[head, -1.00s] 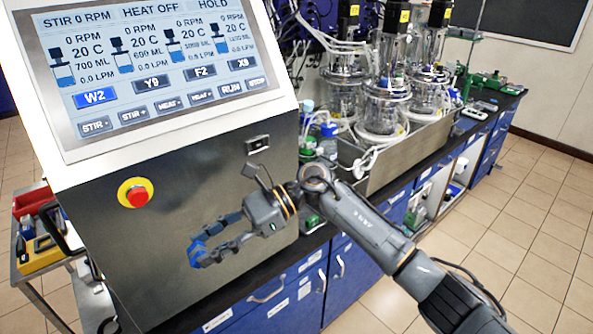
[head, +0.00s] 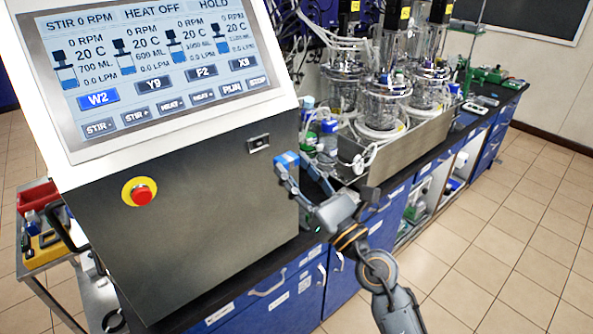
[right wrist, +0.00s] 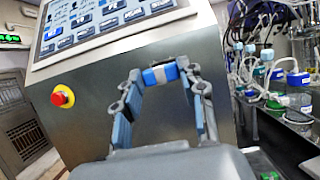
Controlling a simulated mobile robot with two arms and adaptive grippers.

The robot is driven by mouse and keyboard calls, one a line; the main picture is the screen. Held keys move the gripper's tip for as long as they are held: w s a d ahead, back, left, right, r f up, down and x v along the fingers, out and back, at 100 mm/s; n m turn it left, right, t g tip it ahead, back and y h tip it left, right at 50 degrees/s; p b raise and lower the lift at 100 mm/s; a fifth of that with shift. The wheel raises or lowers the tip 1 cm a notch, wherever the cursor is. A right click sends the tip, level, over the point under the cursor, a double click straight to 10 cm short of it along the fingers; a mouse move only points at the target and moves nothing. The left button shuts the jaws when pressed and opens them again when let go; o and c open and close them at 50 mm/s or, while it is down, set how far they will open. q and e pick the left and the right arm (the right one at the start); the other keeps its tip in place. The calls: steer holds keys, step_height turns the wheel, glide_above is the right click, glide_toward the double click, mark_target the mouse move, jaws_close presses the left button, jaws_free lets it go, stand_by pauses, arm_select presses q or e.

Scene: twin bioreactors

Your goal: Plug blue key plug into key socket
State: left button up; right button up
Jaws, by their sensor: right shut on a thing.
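The blue key plug (head: 286,160) is a small blue block with a pale band, held between the fingertips of my right gripper (head: 292,168). The plug also shows in the right wrist view (right wrist: 160,75), gripped from both sides by the fingertips (right wrist: 160,77). The key socket (head: 258,143) is a small dark slot in a light frame on the console's front, right of centre below the screen. In the head view the plug is apart from the socket, to its right and slightly lower. The socket cannot be made out in the right wrist view. My left gripper is not in view.
The console (head: 215,190) has a screen (head: 160,70) and a red emergency button (head: 141,194) on a yellow ring. Glass reactor vessels (head: 380,100) stand in a metal tray (head: 425,140) on the right. Capped bottles (head: 327,140) stand close behind the plug. A tool cart (head: 45,255) is at the left.

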mark_target(276, 157)
steer(key=w+a, duration=0.1)
steer(key=w+a+b, duration=0.1)
steer(key=shift+w+a, duration=0.1)
steer(key=shift+w, duration=0.2)
steer(key=shift+w+a+b, duration=0.4)
steer(key=shift+w+a, duration=0.5)
steer(key=shift+w, duration=0.3)
stand_by(0.5)
steer(key=shift+w+a, duration=0.3)
steer(key=shift+w, duration=0.1)
stand_by(0.4)
steer(key=o, duration=1.1)
steer(key=o, duration=0.6)
steer(key=shift+c, duration=0.2)
